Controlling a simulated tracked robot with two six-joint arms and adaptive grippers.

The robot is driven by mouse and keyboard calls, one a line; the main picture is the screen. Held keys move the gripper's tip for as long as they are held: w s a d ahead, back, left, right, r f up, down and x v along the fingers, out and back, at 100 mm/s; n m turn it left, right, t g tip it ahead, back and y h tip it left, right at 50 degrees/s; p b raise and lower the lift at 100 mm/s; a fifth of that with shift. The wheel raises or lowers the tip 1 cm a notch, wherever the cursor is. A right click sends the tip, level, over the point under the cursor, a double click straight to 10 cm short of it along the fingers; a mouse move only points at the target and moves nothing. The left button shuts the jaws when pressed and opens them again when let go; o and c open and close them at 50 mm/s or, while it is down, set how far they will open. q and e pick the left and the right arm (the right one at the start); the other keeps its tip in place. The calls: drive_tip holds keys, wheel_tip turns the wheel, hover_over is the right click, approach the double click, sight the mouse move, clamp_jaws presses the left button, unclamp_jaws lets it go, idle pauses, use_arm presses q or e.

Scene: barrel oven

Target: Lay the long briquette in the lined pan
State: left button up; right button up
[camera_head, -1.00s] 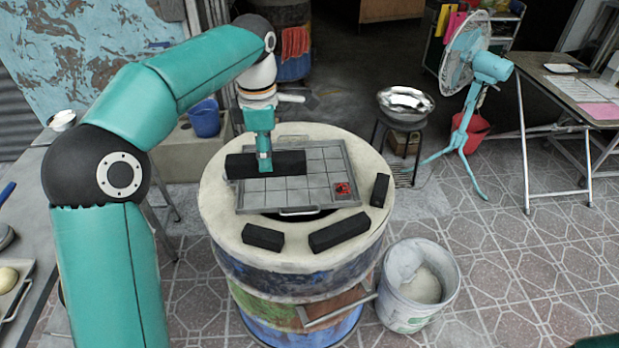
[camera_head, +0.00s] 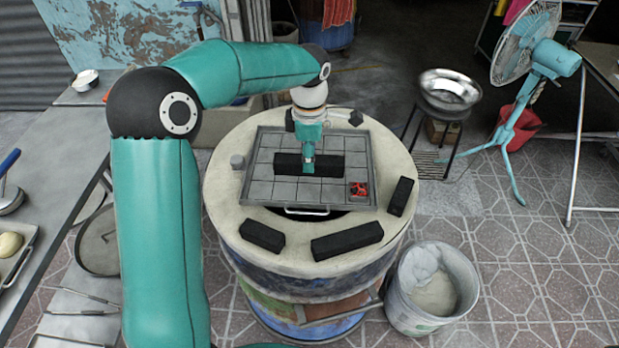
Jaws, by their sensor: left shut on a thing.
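The long black briquette (camera_head: 287,164) is over the middle of the lined pan (camera_head: 260,190), a grey square-gridded tray on top of the barrel oven (camera_head: 225,200). My left gripper (camera_head: 309,165) is above the pan, shut on the briquette about its middle. The briquette runs left to right within the pan's rim. I cannot tell whether it touches the pan's floor. A small red and black item (camera_head: 358,189) lies in the pan's front right corner. My right gripper is not in view.
Shorter black briquettes lie around the oven's top, at the front left (camera_head: 262,236), front (camera_head: 346,241) and right (camera_head: 401,196). A white bucket (camera_head: 434,285) stands at the oven's right. A metal bowl (camera_head: 449,92) on a stand and a fan (camera_head: 527,45) stand farther right.

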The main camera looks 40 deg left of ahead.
use_arm(q)
drive_tip(key=shift+s+f, duration=0.1)
drive_tip(key=shift+f, duration=3.9)
drive_tip(key=shift+f, duration=0.15)
drive_tip(key=o, duration=0.9)
wheel_tip(320, 180, up, 12)
drive_tip(key=shift+r, duration=0.2)
drive_tip(key=shift+s+f, duration=0.1)
